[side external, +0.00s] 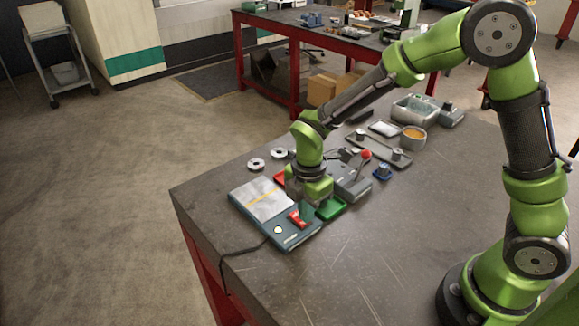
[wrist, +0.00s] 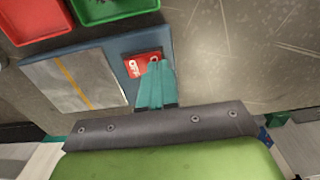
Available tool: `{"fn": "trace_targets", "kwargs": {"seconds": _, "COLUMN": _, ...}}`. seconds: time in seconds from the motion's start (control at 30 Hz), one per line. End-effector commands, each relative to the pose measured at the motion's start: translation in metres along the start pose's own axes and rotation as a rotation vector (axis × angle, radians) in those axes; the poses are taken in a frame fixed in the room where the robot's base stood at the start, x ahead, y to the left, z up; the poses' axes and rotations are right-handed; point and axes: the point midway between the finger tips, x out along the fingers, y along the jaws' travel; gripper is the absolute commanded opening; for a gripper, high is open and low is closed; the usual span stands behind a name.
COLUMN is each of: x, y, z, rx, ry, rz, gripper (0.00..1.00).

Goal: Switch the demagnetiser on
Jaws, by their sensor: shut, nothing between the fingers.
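The demagnetiser (side external: 284,236) is a flat blue-grey box near the front left corner of the bench, with a bright metal plate marked by a yellow line. It also shows in the wrist view (wrist: 120,47). Its red rocker switch (side external: 296,220) lies near the right front edge; in the wrist view the switch (wrist: 133,67) shows the letters OFF at its left end. My gripper (side external: 306,212) is shut and empty, pointing down at the switch. Its teal fingertips (wrist: 156,66) cover part of the switch's right end. I cannot tell whether they touch it.
A green tray (side external: 333,209) and a red tray (wrist: 32,18) lie close behind the demagnetiser. A grey device with a red-knobbed lever (side external: 366,155) stands farther back. A pale round lamp (side external: 277,230) sits on the demagnetiser's front. A black cord (side external: 240,250) hangs over the bench edge. The bench's right front is clear.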

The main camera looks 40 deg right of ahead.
Motion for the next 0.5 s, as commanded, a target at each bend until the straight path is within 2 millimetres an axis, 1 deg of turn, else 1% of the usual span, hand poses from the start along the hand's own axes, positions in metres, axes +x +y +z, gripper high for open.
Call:
{"fn": "trace_targets", "kwargs": {"seconds": 0.1, "x": -0.011, "y": 0.001, "z": 0.0, "rx": 0.0, "ry": 0.002, "rz": 0.003, "gripper": 0.0}}
{"fn": "trace_targets", "kwargs": {"seconds": 0.5, "x": -0.043, "y": 0.001, "z": 0.0, "rx": 0.0, "ry": 0.001, "rz": 0.003, "gripper": 0.0}}
